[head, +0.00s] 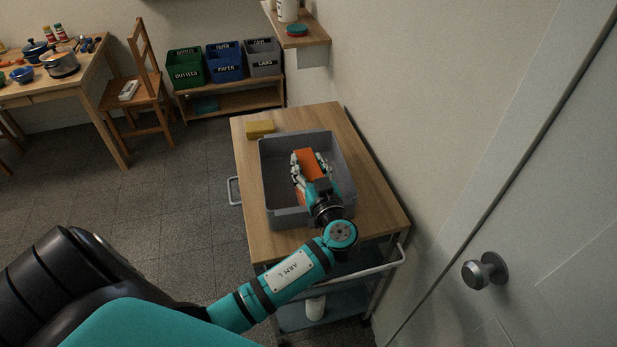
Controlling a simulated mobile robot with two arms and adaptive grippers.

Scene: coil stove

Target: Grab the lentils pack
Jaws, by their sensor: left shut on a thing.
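An orange pack (309,157), which I take to be the lentils pack, is inside the grey bin (278,215) on the wooden-topped cart. My left gripper (309,168) reaches down into the bin and is shut on the pack, with fingers on both its sides. The pack's label is not readable and its lower part is hidden by the gripper. I cannot tell whether the pack touches the bin floor. My right gripper is not in view.
A yellow block (260,128) lies on the cart top (335,117) behind the bin. The wall and a door with a round knob (484,270) are close on the right. A chair (140,88) and a table with pots stand at the far left. Open floor (195,185) lies left of the cart.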

